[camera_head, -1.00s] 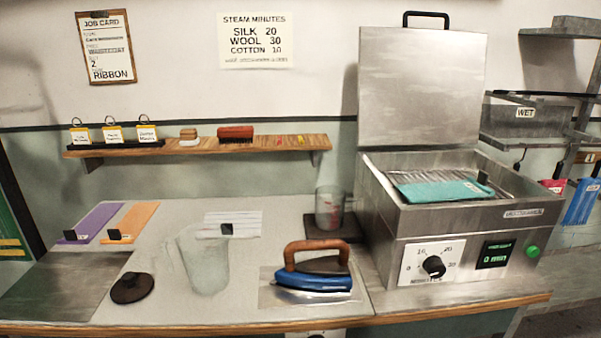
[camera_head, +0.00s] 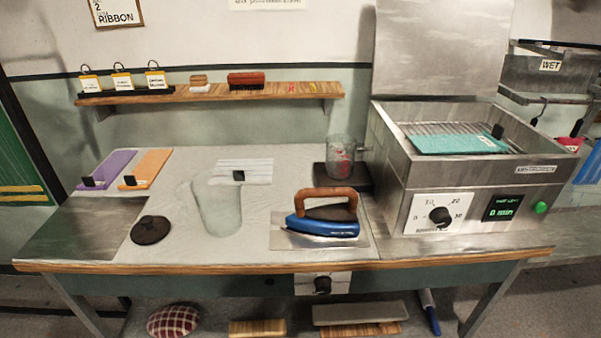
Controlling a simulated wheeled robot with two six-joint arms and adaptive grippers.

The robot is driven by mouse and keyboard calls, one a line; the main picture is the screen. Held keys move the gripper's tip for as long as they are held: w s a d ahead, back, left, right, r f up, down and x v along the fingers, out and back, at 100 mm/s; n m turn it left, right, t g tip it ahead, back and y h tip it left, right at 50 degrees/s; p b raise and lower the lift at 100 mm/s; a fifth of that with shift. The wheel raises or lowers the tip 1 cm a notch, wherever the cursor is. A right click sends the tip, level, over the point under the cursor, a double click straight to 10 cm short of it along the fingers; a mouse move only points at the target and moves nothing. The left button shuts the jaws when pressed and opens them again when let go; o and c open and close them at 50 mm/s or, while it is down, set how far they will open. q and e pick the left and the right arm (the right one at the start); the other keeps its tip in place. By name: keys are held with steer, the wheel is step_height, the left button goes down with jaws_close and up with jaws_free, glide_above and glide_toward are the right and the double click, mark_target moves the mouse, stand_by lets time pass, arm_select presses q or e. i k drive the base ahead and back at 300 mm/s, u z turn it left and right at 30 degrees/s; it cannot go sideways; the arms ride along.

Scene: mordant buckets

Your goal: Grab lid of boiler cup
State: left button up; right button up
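A dark round lid with a small knob (camera_head: 151,230) lies on the table, left of a pale translucent cup (camera_head: 219,207). The cup stands upright and its top looks uncovered. A smaller clear measuring cup with red marks (camera_head: 341,156) stands on a dark pad at the back, beside the steamer. I cannot tell which of the two is the boiler cup. Neither of my grippers shows in the head view.
An iron (camera_head: 322,215) stands on a metal plate right of the pale cup. A steamer box (camera_head: 478,175) with its cover raised fills the right side. Purple (camera_head: 107,168) and orange (camera_head: 149,166) strips lie at the back left. A bare metal plate (camera_head: 75,228) lies left of the lid.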

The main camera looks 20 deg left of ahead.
mark_target(149, 230)
steer(key=u, duration=1.65)
